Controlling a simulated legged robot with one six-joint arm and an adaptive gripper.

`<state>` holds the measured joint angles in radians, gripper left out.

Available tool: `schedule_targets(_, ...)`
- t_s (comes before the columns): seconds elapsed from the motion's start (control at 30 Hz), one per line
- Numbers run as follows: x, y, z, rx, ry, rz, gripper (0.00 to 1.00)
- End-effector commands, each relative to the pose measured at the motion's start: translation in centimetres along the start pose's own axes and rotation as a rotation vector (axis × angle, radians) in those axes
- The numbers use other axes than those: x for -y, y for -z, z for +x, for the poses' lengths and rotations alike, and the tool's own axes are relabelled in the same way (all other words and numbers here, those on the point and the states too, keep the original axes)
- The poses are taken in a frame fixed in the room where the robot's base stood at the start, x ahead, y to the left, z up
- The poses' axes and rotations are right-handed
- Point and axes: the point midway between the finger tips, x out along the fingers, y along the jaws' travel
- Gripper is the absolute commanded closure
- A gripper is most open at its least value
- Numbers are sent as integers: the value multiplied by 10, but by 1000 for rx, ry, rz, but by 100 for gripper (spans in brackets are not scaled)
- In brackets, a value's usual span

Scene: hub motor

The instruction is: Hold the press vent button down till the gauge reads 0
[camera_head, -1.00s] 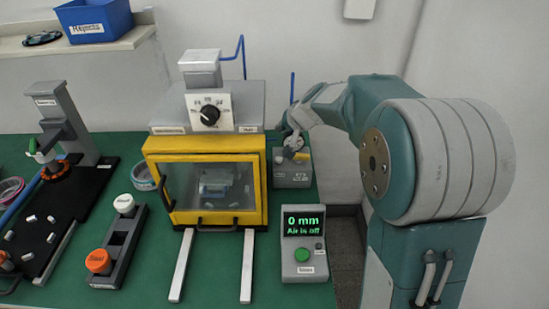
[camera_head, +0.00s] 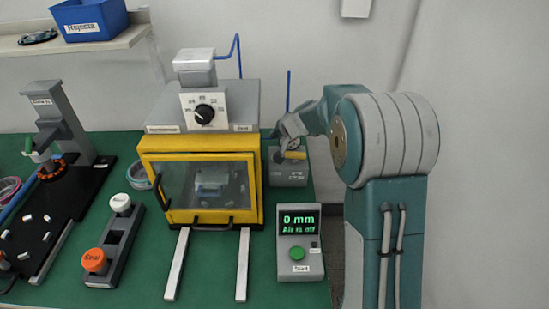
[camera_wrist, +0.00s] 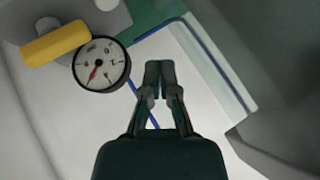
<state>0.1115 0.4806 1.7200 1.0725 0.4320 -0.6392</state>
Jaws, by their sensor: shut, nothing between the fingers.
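The gauge (camera_wrist: 101,63) is a round white dial with a black rim in the wrist view. Its red needle points to the lower left; its figures are too small to read surely. My gripper (camera_wrist: 160,66) is shut and empty, to the right of the gauge in that view. In the head view my gripper, hard to make out, is at the grey box (camera_head: 288,175) right of the press. A yellow handle (camera_wrist: 55,43) lies beside the gauge and shows in the head view (camera_head: 293,155). The press (camera_head: 150,150) has a yellow frame and closed clear door. I cannot make out the vent button.
A control box (camera_head: 300,262) with a green button reads "0 mm" and "Air is off". Two pale rails (camera_head: 177,265) run forward from the press. A holder with orange and white knobs (camera_head: 112,245) stands left. A blue tube (camera_wrist: 140,100) passes behind my fingers.

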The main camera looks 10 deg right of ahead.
Motion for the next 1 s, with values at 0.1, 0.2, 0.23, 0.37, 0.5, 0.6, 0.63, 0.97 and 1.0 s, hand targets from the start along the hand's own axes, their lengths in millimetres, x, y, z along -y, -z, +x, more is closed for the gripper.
schedule_targets(0.1, -8, -9, 12, 3, 0, 1, 100)
schedule_targets(0.2, -15, -15, 20, 2, -1, 1, 100)
schedule_targets(0.23, -17, -17, 23, 2, -1, 2, 100)
schedule_targets(0.37, -24, -25, 33, 2, 0, 2, 100)
schedule_targets(0.5, -30, -30, 41, 1, 0, 0, 100)
schedule_targets(0.6, -32, -32, 43, 0, 0, 0, 100)
schedule_targets(0.63, -32, -32, 43, 0, 0, 0, 100)
schedule_targets(0.97, -32, -32, 44, -1, 0, -1, 100)
schedule_targets(1.0, -32, -32, 44, -1, 0, -1, 100)
